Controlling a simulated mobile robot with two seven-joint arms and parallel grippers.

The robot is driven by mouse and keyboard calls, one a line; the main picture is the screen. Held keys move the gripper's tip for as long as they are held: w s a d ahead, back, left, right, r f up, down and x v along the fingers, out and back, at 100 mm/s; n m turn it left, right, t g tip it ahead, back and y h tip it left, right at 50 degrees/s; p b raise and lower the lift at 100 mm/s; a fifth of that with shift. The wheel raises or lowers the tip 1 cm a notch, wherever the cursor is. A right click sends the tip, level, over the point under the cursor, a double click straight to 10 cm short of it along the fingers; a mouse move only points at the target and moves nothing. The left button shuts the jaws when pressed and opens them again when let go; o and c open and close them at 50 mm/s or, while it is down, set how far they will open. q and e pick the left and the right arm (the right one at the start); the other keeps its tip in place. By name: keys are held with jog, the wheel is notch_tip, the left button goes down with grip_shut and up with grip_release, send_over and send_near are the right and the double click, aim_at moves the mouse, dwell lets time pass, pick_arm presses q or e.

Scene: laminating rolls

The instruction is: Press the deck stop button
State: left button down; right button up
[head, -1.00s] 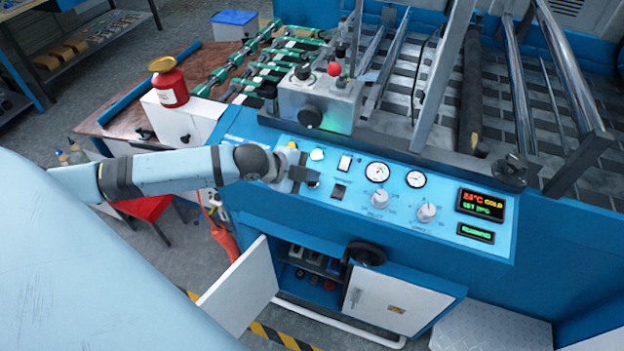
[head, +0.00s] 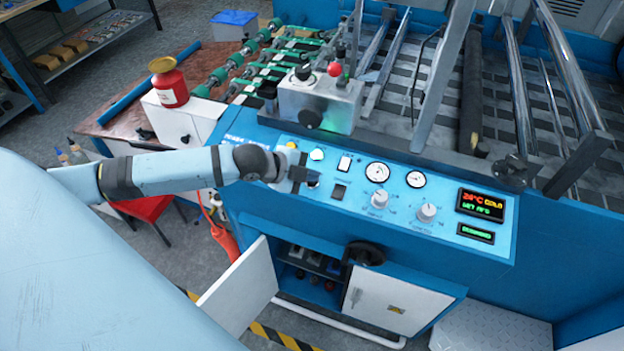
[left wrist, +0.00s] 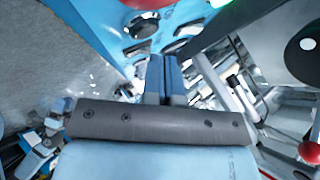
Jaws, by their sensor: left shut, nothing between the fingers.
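The blue control panel (head: 400,205) slopes along the front of the machine. A grey box (head: 335,105) above the panel carries a red ball-shaped knob or button (head: 334,69); I cannot read which control is the deck stop. My left gripper (head: 308,176) is shut and empty, low over the panel's left end. It hides part of the panel, and contact is unclear. In the left wrist view its fingers (left wrist: 165,75) are together before blue panelling. My right gripper is not in view.
Two gauges (head: 377,172), grey knobs (head: 426,212) and a lit display (head: 481,204) lie right of the gripper. A red can (head: 169,82) stands on a white cabinet to the left. Below, an open white door (head: 240,290) juts out.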

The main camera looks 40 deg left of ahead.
pick_arm(q)
jog(key=shift+f, duration=0.15)
dwell(0.4)
jog(key=shift+w+f, duration=0.1)
jog(key=shift+f, duration=0.15)
jog(key=shift+w+f, duration=0.1)
jog(key=shift+f, duration=0.3)
dwell(0.6)
dwell(0.4)
jog(key=shift+s+r+p, duration=0.2)
jog(key=shift+r+p, duration=0.6)
jog(key=shift+p, duration=0.05)
jog(key=r+p, duration=0.2)
jog(key=s+r+p, duration=0.1)
jog(key=r+p, duration=0.2)
jog(key=shift+d, duration=0.15)
dwell(0.5)
